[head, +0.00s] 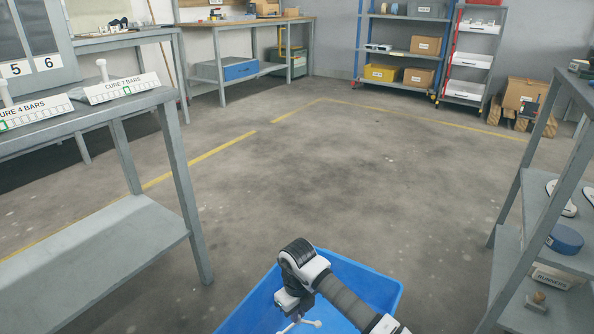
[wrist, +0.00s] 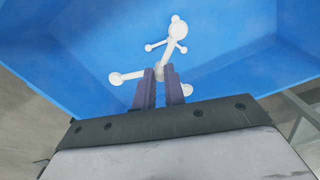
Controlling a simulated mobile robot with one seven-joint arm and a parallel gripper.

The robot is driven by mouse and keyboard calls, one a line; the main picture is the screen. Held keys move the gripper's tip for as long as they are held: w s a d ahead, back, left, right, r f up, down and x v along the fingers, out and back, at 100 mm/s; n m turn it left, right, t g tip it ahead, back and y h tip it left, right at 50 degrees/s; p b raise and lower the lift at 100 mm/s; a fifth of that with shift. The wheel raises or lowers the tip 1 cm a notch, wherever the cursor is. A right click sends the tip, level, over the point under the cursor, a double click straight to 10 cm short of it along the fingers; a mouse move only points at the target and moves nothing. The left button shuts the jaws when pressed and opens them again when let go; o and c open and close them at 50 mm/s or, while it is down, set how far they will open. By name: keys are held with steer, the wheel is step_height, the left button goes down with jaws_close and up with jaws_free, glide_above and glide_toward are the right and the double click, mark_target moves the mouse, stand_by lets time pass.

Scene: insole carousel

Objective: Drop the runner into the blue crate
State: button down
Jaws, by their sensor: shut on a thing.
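The runner (wrist: 177,33) is a white branched piece with rounded knobs on its ends. In the wrist view my gripper (wrist: 160,78) is shut on its middle, with arms sticking out on both sides and one knob towards the top. The blue crate (head: 385,289) is at the bottom of the head view, with my arm reaching over it. Its blue walls (wrist: 60,55) fill most of the wrist view behind the runner. In the head view the runner (head: 312,323) shows only in part, below my wrist. Its height above the crate's floor is unclear.
A grey bench (head: 110,217) with two cure-bar signs stands at the left. A grey shelf (head: 500,240) with pale insoles and a blue round item (head: 566,238) stands at the right. The concrete floor (head: 350,170) beyond the crate is clear. Racks stand at the back wall.

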step_height(320, 180, down, 2)
steer(key=shift+f+b, duration=0.15)
steer(key=shift+b, duration=0.3)
steer(key=c, duration=1.4)
jaws_free()
step_height(320, 180, up, 14)
steer(key=p, duration=0.4)
